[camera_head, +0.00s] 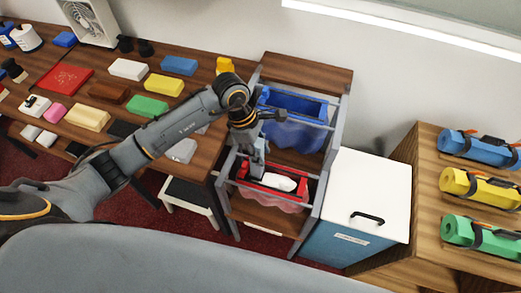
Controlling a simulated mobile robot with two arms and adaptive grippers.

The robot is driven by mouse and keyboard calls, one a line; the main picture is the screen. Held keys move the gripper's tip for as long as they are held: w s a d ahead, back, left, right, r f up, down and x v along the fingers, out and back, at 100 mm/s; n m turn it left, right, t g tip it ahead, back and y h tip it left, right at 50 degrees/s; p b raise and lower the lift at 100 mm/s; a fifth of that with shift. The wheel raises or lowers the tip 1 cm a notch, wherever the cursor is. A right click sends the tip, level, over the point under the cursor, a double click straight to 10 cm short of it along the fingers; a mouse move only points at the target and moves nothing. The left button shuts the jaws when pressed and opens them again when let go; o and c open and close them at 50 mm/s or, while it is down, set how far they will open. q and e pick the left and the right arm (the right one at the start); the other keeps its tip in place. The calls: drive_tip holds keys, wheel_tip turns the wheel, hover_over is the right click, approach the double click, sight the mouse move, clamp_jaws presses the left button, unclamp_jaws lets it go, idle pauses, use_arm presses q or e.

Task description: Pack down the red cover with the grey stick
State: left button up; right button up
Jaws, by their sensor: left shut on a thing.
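My left gripper (257,148) points down over a slim shelf rack and is shut on a grey stick (257,165). The stick is small in the picture, and its lower end is at or inside the red-rimmed holder (310,189) on the lower level. A pale red, see-through cover (285,205) hangs under that red rim. A white item (278,183) lies within the rim. I cannot tell whether the stick touches the cover. My right gripper is not in view.
A blue-rimmed holder (300,105) hangs higher in the rack (310,70), close to my gripper. A white-lidded box (370,185) stands right of it. A shelf with rolled mats (480,187) is far right. The left table (140,52) carries several coloured blocks.

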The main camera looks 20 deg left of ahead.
use_arm(q)
drive_tip(key=shift+f+b, duration=2.85)
drive_tip(key=shift+f, duration=0.3)
drive_tip(key=shift+r, duration=0.15)
